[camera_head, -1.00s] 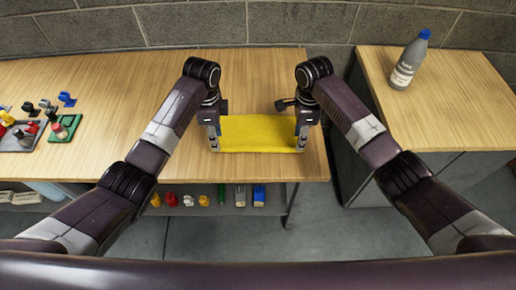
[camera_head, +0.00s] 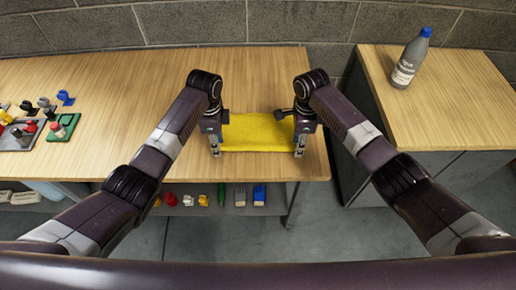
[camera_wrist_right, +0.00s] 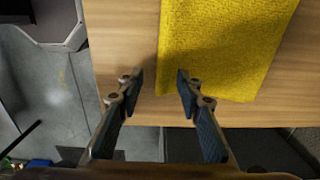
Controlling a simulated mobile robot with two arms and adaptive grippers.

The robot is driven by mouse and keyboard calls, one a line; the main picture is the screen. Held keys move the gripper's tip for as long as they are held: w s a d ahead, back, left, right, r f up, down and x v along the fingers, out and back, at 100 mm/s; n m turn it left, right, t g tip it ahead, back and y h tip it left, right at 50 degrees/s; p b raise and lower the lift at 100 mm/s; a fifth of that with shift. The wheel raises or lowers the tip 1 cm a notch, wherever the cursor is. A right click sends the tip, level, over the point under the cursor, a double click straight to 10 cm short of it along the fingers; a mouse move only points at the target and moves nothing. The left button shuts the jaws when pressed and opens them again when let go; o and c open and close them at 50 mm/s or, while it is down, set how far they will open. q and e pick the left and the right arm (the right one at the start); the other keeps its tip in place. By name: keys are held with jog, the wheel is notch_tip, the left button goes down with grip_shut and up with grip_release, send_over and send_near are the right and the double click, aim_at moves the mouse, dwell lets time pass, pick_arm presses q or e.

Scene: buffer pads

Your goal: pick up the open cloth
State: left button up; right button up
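The yellow cloth (camera_head: 257,132) lies flat and spread out near the front edge of the wooden table. My left gripper (camera_head: 216,150) points down at the cloth's left edge; its fingers are too small to tell open from shut. My right gripper (camera_head: 299,150) points down at the cloth's right edge. In the right wrist view my right gripper (camera_wrist_right: 159,78) is open, with one fingertip over the cloth (camera_wrist_right: 220,45) and the other over bare wood, so the cloth's edge runs between them. I cannot tell whether they touch.
The wooden table (camera_head: 130,90) is bare left of the cloth. Trays of small coloured parts (camera_head: 20,135) sit at its far left. A grey bottle (camera_head: 411,60) stands on a separate wooden cabinet at right. Several small items (camera_head: 203,200) rest on a shelf below the table's front edge.

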pick_arm(q)
jog(key=shift+f+b, duration=0.35)
jog(key=shift+f, duration=0.15)
pick_arm(e)
jog(key=shift+f, duration=0.45)
pick_arm(q)
jog(key=shift+r, duration=0.1)
jog(key=shift+c, duration=0.9)
pick_arm(e)
jog(key=shift+c, duration=0.9)
pick_arm(q)
jog(key=shift+s+f, duration=0.15)
jog(key=shift+f, duration=0.05)
grip_shut()
pick_arm(e)
jog(key=shift+s+f, duration=0.1)
jog(key=shift+s, duration=0.05)
grip_shut()
pick_arm(q)
jog(key=shift+r, duration=0.15)
